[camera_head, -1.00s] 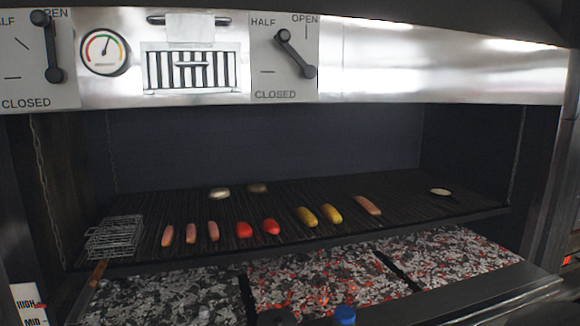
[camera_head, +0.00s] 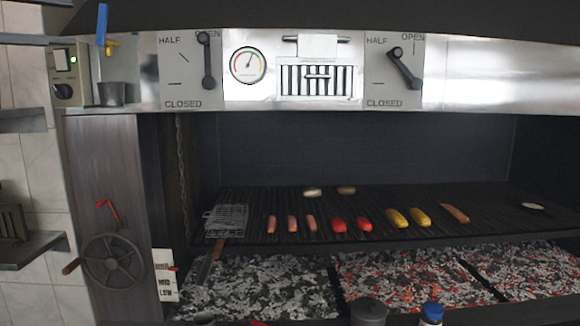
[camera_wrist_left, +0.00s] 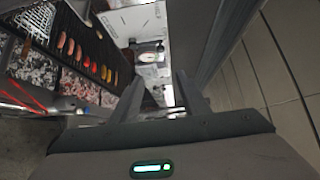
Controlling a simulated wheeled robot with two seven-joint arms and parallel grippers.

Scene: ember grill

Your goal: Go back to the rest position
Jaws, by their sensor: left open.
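In the left wrist view my left gripper (camera_wrist_left: 158,76) shows its two dark fingers spread apart, with nothing between them. It is open and empty, with the grill off to the left of the fingers in that view. I cannot make out either gripper in the head view. My right gripper is in neither view. The grill grate (camera_head: 275,229) holds several sausages, red peppers (camera_head: 338,225), yellow corn cobs (camera_head: 420,217) and a wire basket (camera_head: 228,219) at its left end.
Below the grate lie beds of grey and glowing coals (camera_head: 400,280). A steel hood front with a gauge (camera_head: 248,64) and lever panels runs above. A crank wheel (camera_head: 113,260) is on the left post. A blue-capped bottle (camera_head: 432,311) and a dark lidded pot (camera_head: 368,311) stand at the bottom edge.

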